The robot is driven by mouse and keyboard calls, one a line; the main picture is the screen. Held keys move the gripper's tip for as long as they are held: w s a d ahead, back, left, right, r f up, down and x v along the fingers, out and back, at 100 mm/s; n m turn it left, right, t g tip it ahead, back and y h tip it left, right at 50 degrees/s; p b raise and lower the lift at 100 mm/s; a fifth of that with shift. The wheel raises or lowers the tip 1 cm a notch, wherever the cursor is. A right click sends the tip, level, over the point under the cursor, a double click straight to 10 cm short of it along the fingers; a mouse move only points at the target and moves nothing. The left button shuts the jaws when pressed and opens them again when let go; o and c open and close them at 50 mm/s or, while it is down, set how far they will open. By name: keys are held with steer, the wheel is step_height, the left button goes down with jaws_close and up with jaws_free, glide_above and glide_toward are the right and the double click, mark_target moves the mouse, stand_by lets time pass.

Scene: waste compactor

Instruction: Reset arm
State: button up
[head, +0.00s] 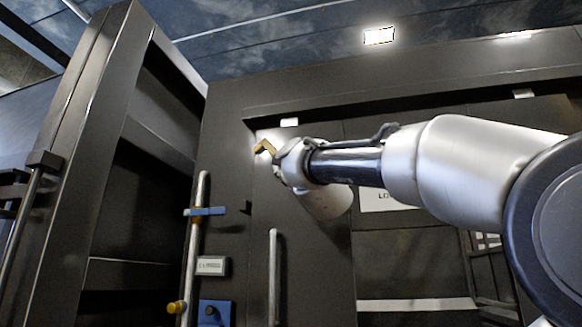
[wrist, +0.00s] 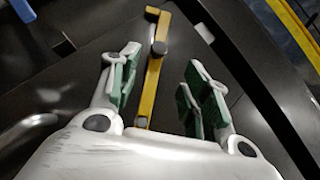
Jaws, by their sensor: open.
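My gripper (head: 281,164) is at the end of my arm, which reaches in from the right in the head view, in front of the compactor's dark front panel (head: 305,230). In the wrist view my gripper (wrist: 163,86) is open, its two green-padded fingers spread apart with nothing held. A yellow angled latch (head: 264,146) is just beyond the gripper near the panel's top. In the wrist view the yellow latch (wrist: 152,70) runs up between the fingers, nearer the left one. I see no clear contact; the latch's lower end is hidden by the gripper body.
A vertical rod (head: 195,245) with a blue bracket (head: 207,211) stands left of the panel. A vertical handle (head: 273,275) is below the gripper. A blue box (head: 214,313) and a yellow knob (head: 176,307) are low. A large frame (head: 110,150) juts out at left.

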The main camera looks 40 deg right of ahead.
stand_by(0.4)
steer(key=w+a+f+n+g+y, duration=0.3)
steer(key=f+n+g+y, duration=0.1)
steer(key=f+n, duration=0.75)
steer(key=w+a+f+n+g+y, duration=0.25)
steer(key=f+n+g+y, duration=0.4)
steer(key=f, duration=0.85)
steer(key=s+f+n+g, duration=0.2)
steer(key=s+f+n, duration=0.2)
steer(key=f, duration=0.6)
steer(key=s+a+f+n+g+h, duration=0.1)
steer(key=s+f+n+g, duration=0.2)
steer(key=s+f, duration=0.5)
steer(key=s+f+n+g+h, duration=0.1)
steer(key=s+f+n+g, duration=0.2)
steer(key=f, duration=0.9)
steer(key=s+n, duration=0.2)
steer(key=s, duration=0.2)
steer(key=shift+a+f, duration=0.2)
steer(key=shift+a, duration=0.15)
steer(key=shift+w+a+r+g, duration=0.15)
steer(key=shift+r+g, duration=0.05)
steer(key=shift+g, duration=0.05)
steer(key=shift+c, duration=0.5)
